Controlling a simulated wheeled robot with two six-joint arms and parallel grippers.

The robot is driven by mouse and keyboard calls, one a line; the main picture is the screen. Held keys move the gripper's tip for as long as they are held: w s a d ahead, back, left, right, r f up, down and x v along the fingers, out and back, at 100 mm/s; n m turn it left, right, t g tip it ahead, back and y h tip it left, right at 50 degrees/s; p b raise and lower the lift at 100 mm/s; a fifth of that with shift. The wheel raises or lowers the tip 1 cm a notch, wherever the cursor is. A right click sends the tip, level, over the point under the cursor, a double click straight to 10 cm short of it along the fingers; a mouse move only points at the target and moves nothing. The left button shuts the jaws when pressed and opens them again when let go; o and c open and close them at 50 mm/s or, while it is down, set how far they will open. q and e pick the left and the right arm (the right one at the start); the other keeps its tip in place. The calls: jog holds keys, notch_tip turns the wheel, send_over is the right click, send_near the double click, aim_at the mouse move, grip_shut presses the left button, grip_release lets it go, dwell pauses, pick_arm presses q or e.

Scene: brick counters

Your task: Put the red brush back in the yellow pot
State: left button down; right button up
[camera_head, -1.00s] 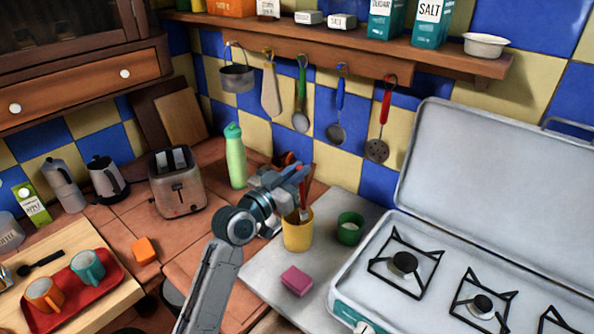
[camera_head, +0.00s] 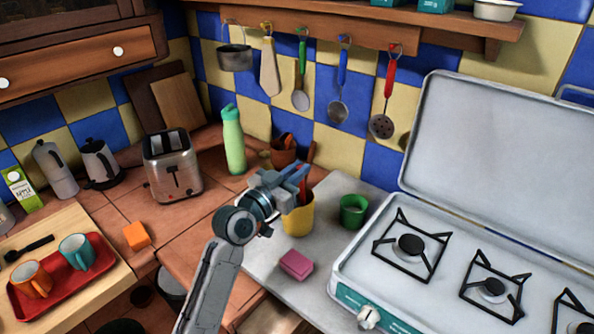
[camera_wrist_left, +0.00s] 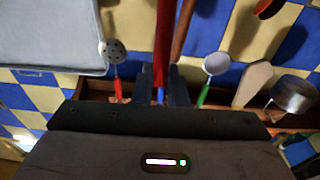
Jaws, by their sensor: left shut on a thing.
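The yellow pot (camera_head: 298,221) stands on the grey counter in the head view, with its upper part behind my left gripper. My left gripper (camera_head: 300,176) is just above the pot's mouth and shut on the red brush (camera_head: 303,192). In the left wrist view the brush's red shaft (camera_wrist_left: 164,35) runs up out of frame from between the fingers (camera_wrist_left: 165,88), with a blue part at the grip. The brush's lower end is hidden, so I cannot tell how far it is inside the pot. My right gripper is not in view.
A green cup (camera_head: 353,211) stands right of the pot, and a pink sponge (camera_head: 296,264) lies in front. The open stove (camera_head: 440,250) is further right. A green bottle (camera_head: 232,140) and a terracotta pot (camera_head: 284,152) stand behind. A brown stick (camera_wrist_left: 184,25) shows beside the brush.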

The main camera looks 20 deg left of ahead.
pick_arm(q)
jog(key=c, duration=1.4)
grip_release()
jog(key=shift+o, duration=0.2)
jog(key=b+v, duration=0.2)
jog(key=v, duration=0.9)
jog(key=shift+w, duration=0.1)
